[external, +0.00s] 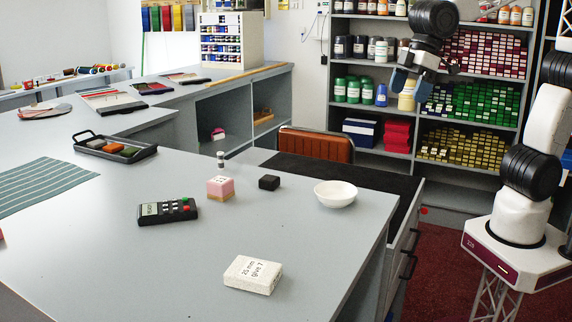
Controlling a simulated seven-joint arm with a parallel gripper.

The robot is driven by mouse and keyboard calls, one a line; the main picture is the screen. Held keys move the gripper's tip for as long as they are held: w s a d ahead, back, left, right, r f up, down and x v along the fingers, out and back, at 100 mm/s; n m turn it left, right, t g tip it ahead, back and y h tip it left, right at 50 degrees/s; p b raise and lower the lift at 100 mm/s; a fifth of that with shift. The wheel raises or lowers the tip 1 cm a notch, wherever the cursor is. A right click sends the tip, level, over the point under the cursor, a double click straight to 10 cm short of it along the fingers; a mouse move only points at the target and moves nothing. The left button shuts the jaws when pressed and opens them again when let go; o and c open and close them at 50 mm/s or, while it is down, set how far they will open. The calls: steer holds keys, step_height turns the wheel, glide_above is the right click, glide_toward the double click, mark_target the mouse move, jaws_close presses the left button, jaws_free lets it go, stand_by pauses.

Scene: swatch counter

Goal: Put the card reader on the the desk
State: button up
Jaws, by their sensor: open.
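The card reader (167,211), a dark handset with a small display and red and green keys, lies flat on the grey desk (130,270), left of the middle. My gripper (411,88) is at the upper right, raised in front of the shelves, far from the card reader. It is open, and I see nothing between its fingers.
A pink block (220,189), a small black block (269,182), a white bowl (335,194) and a pale labelled block (252,275) stand on the desk. A black tray (115,149) and a striped cloth (40,185) lie at left. An orange-brown chair (316,144) stands behind.

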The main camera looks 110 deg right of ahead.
steer(key=s+f, duration=0.3)
steer(key=s, duration=0.8)
steer(key=s+f+g, duration=0.1)
steer(key=s+f, duration=0.3)
steer(key=s, duration=0.7)
steer(key=shift+s+a, duration=0.2)
steer(key=w+r+t, duration=0.1)
steer(key=w+r, duration=0.2)
steer(key=w, duration=0.6)
steer(key=w+r, duration=0.2)
steer(key=w, duration=0.8)
steer(key=t, duration=0.4)
glide_above(190, 204)
steer(key=f, duration=1.4)
steer(key=shift+s+f, duration=0.1)
steer(key=shift+s, duration=0.25)
steer(key=shift+w+f, duration=0.2)
steer(key=shift+w, duration=0.1)
